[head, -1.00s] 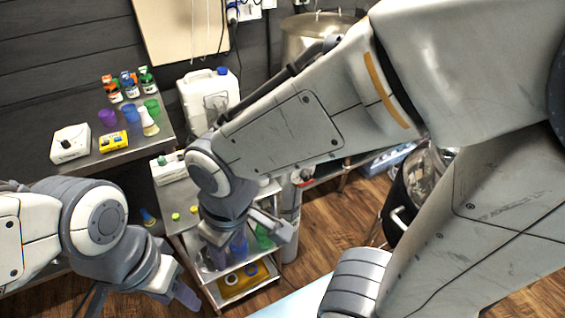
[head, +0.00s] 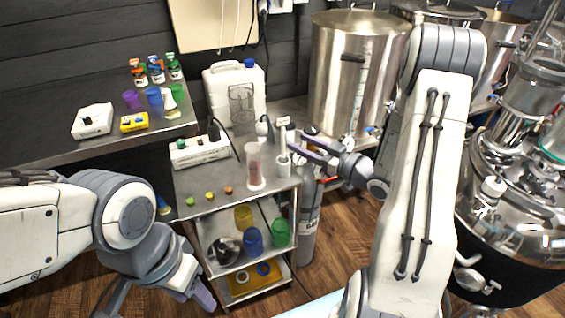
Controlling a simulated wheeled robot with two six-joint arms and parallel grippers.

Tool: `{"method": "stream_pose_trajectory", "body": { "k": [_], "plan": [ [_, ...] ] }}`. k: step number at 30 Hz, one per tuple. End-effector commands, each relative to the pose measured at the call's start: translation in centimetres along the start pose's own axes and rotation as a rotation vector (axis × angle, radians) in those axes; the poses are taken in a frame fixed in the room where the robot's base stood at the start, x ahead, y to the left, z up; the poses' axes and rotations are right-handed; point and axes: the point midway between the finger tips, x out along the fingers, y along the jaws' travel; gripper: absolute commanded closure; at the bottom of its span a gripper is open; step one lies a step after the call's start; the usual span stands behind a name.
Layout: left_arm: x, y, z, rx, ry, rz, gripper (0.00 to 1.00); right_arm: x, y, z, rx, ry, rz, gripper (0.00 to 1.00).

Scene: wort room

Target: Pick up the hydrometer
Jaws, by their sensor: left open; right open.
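I cannot make out the hydrometer for certain. A clear upright cylinder with reddish content (head: 255,168) stands near the front edge of the cart's top. A slim white upright piece (head: 283,158) stands just right of it; either could hold or be the hydrometer. My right gripper (head: 294,148) is open beside the slim white piece, its fingers pointing left; I cannot tell whether they touch it. My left gripper (head: 205,302) is low at the bottom left, in front of the cart, far from both. It looks empty.
The metal cart (head: 205,213) also bears a white box (head: 200,150), a white jug (head: 235,92) and small coloured caps. Cups stand on its lower shelf. A side table (head: 60,150) holds bottles and cups. Large steel vessels (head: 350,75) stand behind and to the right.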

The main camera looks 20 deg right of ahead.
Motion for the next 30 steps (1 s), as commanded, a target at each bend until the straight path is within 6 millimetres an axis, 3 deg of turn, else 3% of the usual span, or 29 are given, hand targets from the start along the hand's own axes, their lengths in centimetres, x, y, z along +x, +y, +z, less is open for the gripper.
{"method": "stream_pose_trajectory", "body": {
  "k": [4,24,30],
  "plan": [
    [-0.2,0.0,0.0,0.0,0.0,0.0,0.5,0.2,-0.2,-0.7,0.016,0.058,-0.024,0.49],
    [-2.1,0.1,-0.1,0.0,0.0,0.0,0.5,8.7,-0.5,-1.6,0.015,0.06,-0.026,0.49],
    [-2.2,0.2,-0.1,0.0,0.0,0.0,0.5,9.9,-0.4,-1.5,0.015,0.059,-0.023,0.49]
  ]
}}
